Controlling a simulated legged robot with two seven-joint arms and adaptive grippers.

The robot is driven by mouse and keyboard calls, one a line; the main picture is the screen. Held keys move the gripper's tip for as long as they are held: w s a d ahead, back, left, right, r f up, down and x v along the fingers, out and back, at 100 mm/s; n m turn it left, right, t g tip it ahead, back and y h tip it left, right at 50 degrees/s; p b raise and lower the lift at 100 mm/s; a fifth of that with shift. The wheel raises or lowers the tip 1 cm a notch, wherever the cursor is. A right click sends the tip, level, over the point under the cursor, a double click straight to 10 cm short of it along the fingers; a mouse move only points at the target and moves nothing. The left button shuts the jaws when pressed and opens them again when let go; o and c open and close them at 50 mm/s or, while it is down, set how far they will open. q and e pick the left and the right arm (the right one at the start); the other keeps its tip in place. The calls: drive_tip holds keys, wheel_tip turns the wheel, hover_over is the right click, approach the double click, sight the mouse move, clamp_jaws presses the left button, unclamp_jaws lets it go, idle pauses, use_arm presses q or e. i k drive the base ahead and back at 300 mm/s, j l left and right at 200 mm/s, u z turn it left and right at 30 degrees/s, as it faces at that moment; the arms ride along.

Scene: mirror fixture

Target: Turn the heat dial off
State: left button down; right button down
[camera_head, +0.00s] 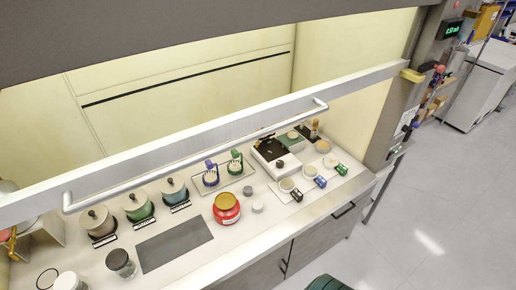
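A white box-shaped device (266,168) with a dark top stands on the worktop inside the fume hood, right of centre. A small dark round knob (281,164), which looks like the heat dial, is on its near side. Its setting is too small to read. Neither of my grippers is in view, and nothing touches the knob.
The hood's raised sash with a long metal handle (190,156) crosses above the worktop. Several lidded pots (138,206) and a grey mat (174,245) are further left.

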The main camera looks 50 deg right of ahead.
sight(280, 163)
drive_tip(key=z, duration=1.75)
drive_tip(key=l+z, duration=0.1)
drive_tip(key=z, duration=0.2)
drive_tip(key=i+l+z, duration=0.1)
drive_tip(key=z, duration=0.2)
